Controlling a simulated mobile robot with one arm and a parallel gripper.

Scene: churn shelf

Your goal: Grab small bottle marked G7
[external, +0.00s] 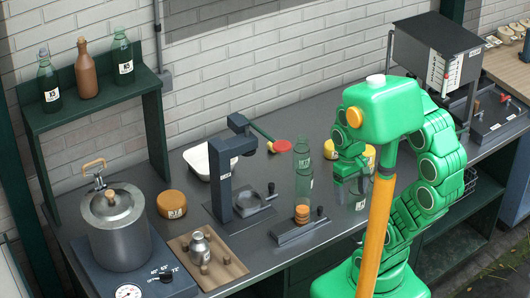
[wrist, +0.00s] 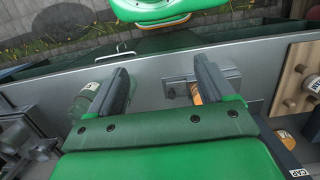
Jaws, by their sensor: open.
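My gripper (external: 350,180) is over the bench, pointing down, with its jaws apart. In the wrist view the two fingers (wrist: 165,88) stand wide apart with nothing between them. A clear-green bottle with a pale label (wrist: 85,97) lies just outside the left finger, partly hidden by it. It also shows below my gripper in the external view (external: 361,195). I cannot read G7 on any label. Other bottles are a green bottle marked K5 (external: 48,82), a brown one (external: 86,70) and a green one (external: 122,58) on the shelf.
A tall green glass tube (external: 303,160) with orange discs stands at a dark metal fixture (external: 300,228) left of my gripper. A dark press (external: 225,175), a wooden board (external: 225,268) with a small metal vessel, and a steel pot (external: 115,235) stand further left.

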